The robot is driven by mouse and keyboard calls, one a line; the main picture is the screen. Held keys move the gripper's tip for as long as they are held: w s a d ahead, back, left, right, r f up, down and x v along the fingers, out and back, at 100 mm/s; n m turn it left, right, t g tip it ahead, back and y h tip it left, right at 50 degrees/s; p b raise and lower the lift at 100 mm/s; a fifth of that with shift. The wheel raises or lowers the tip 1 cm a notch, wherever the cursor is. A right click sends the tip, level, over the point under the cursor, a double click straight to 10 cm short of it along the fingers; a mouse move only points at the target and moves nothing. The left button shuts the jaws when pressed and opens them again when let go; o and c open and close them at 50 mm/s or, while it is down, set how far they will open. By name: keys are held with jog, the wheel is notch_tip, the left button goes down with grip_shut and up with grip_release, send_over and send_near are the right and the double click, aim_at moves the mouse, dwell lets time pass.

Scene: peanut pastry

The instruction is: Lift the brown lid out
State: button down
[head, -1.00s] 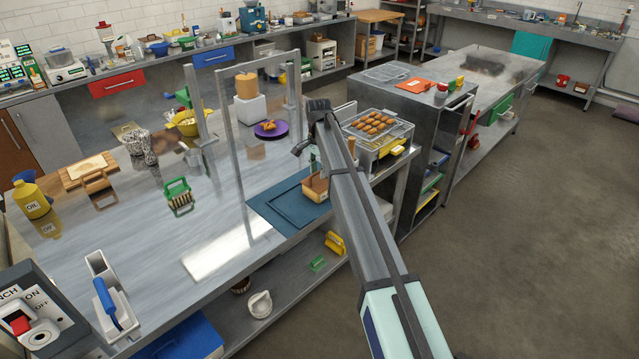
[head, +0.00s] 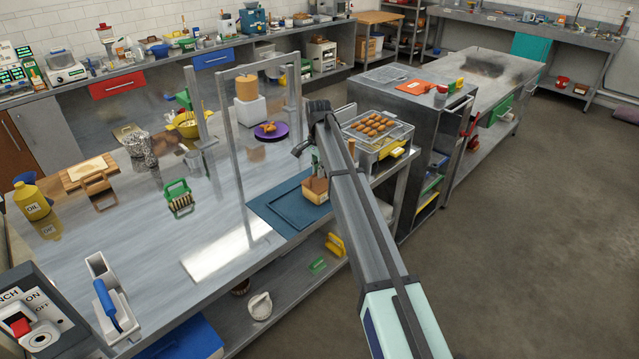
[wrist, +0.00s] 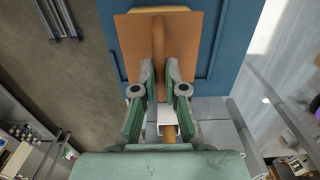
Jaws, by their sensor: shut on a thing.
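The brown lid (wrist: 183,40) is a flat, square plate with a raised bar handle along its middle. My gripper (wrist: 159,72) has its green fingers shut on that handle in the wrist view. A pale tan box (head: 314,196) sits on the blue mat (head: 277,213) in the head view, with the brown lid at its top. In the wrist view a pale edge of the box (wrist: 158,9) shows past the lid's far side. The lid hides the inside of the box. I cannot tell how far the lid is above the box. My arm partly covers this spot in the head view.
A metal frame (head: 230,140) stands on the table left of the mat. A clear tray of brown pastries (head: 376,126) stands to the right, close to my arm.

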jog(key=shift+r+p, duration=0.3)
jog(key=shift+r, duration=0.4)
jog(key=shift+r+p, duration=0.8)
jog(key=shift+r, duration=0.8)
